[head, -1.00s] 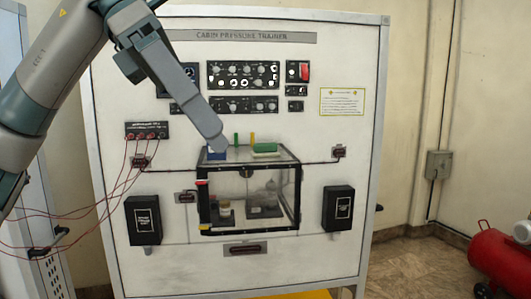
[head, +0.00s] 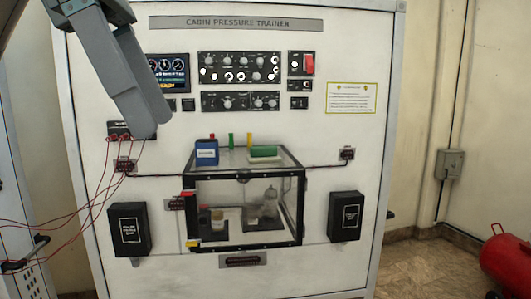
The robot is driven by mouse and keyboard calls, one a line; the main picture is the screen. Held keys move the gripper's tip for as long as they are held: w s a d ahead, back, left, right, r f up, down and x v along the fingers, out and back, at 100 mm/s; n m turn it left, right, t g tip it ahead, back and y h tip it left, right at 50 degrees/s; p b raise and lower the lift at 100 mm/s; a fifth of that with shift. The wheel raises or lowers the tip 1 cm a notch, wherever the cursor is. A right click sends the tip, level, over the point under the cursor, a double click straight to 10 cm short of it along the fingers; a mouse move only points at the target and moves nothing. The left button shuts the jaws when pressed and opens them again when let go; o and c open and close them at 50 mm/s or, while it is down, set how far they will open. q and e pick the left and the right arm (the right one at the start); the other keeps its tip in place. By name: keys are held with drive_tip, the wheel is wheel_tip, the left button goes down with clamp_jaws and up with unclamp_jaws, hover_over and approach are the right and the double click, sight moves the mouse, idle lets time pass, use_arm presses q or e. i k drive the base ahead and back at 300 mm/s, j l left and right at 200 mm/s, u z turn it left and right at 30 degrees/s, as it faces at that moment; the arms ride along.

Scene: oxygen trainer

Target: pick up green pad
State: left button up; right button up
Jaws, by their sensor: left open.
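The green pad (head: 264,151) lies on the clear top of the black-framed box (head: 298,208) mounted on the cabin pressure trainer panel. My left gripper (head: 150,128) comes in from the upper left, open and empty. It is in front of the panel, up and to the left of the box and apart from the pad. Its fingers overlap in this view, so the gap between them is hidden. My right gripper does not show.
On the box top stand a blue container (head: 207,152), a green cylinder (head: 231,141) and a yellow cylinder (head: 250,140). Red wires (head: 92,190) hang at the left. Black boxes (head: 129,230) flank the clear box. A red tank (head: 506,262) is at the far right.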

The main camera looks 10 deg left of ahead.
sight(259, 154)
drive_tip(key=i, duration=1.55)
